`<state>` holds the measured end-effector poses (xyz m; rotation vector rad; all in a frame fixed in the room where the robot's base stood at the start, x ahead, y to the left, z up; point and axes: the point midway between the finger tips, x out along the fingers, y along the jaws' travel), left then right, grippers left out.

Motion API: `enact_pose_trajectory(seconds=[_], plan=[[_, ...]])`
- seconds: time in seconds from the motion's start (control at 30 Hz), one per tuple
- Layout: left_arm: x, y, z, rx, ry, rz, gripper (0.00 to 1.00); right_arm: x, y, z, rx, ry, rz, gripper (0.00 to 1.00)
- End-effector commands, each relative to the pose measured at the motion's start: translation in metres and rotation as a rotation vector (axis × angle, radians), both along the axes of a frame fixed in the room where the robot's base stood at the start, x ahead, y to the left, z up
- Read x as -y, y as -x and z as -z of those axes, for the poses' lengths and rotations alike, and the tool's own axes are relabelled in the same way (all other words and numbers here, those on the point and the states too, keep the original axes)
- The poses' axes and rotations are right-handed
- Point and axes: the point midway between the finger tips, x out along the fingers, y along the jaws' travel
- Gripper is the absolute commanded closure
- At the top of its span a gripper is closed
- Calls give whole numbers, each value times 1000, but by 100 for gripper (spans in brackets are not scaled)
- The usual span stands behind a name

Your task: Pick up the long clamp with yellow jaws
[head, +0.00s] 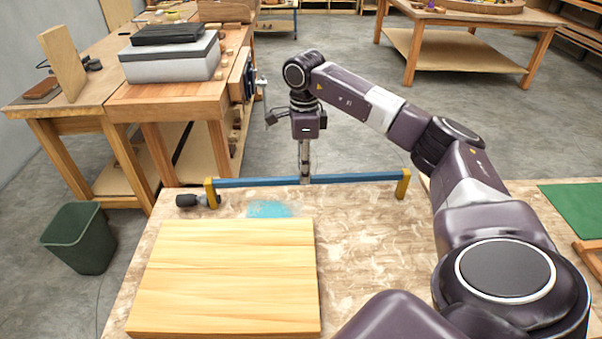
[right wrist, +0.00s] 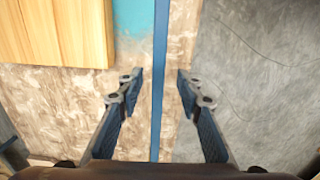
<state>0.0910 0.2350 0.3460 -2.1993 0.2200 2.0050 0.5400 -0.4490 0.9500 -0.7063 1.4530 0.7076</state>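The long clamp has a blue bar (head: 345,178) with a yellow jaw (head: 403,184) at the right end and another yellow jaw (head: 211,193) at the left. A dark handle (head: 188,200) sticks out at its left end. It lies along the far edge of the worktable (head: 375,235). My right gripper (head: 305,178) points down over the middle of the bar. In the right wrist view my right gripper (right wrist: 159,84) is open, with the bar (right wrist: 158,60) running between its fingers and apart from both. The yellow jaws are outside that view. My left gripper is not in view.
A thick pale wood board (head: 230,280) lies on the worktable in front of the clamp. A light-blue patch (head: 268,209) lies between them. A workbench (head: 190,90) with a grey box stands at the back left. A green bin (head: 80,240) stands on the floor.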

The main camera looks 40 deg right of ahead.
Motion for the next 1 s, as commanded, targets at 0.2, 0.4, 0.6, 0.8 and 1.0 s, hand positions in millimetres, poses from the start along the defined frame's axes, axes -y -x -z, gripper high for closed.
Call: enact_pose_trajectory(seconds=[0.2, 0.4, 0.6, 0.8, 1.0], plan=[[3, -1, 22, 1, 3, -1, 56, 1, 2, 22, 0, 0, 1, 67], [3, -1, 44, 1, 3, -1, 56, 2, 3, 45, 0, 0, 1, 67], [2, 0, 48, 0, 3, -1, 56, 1, 3, 50, 0, 0, 0, 67], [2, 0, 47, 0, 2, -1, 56, 1, 3, 49, 0, 0, 0, 70], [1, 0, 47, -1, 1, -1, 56, 1, 3, 49, 0, 0, 0, 92]])
